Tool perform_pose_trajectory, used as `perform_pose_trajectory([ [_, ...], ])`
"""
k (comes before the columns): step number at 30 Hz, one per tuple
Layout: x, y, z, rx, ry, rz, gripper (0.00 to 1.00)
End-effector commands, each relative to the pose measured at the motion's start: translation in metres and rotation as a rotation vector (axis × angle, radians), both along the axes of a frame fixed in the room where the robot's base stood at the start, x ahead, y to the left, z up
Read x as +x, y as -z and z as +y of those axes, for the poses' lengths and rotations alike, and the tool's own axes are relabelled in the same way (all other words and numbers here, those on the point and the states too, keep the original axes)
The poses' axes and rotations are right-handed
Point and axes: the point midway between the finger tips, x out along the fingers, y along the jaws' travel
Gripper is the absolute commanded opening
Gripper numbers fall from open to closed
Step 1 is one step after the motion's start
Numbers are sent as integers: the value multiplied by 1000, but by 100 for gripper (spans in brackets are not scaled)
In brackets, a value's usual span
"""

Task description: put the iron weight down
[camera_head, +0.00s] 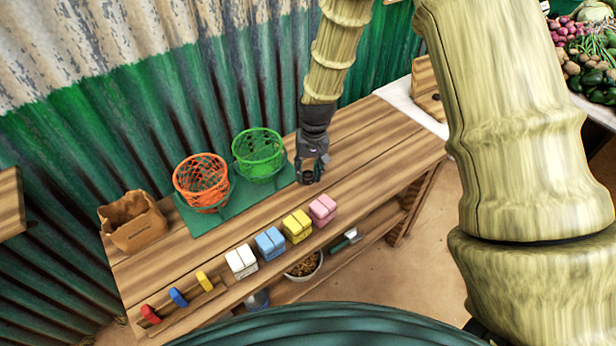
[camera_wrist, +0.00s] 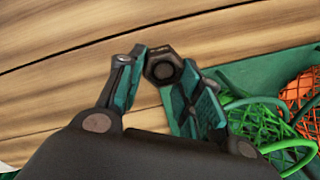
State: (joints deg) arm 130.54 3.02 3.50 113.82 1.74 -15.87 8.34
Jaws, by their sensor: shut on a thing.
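The iron weight (camera_wrist: 163,68) is a dark six-sided piece with a round hollow in its top, seen in the wrist view between my fingertips. My gripper (camera_wrist: 160,78) is shut on it. In the head view my gripper (camera_head: 310,172) points down over the wooden table (camera_head: 365,145), just right of the green basket (camera_head: 258,155). The weight (camera_head: 308,177) is small and dark there, low between the fingers. I cannot tell whether its underside touches the table top.
An orange basket (camera_head: 201,182) stands beside the green one on a green mat (camera_head: 208,222). A paper bag (camera_head: 132,220) is at the left end. White, blue, yellow and pink blocks (camera_head: 270,242) line the front edge. The table right of my gripper is bare.

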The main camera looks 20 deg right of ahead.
Motion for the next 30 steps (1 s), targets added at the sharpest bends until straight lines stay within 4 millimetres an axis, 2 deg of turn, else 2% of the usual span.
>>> perform_pose_trajectory([
  [8,-1,31,0,0,0,2,6],
  [20,0,35,0,0,0,1,6],
  [21,0,35,0,0,-1,1,39],
  [24,0,35,0,0,-1,1,57],
  [30,0,35,0,0,-1,1,57],
])
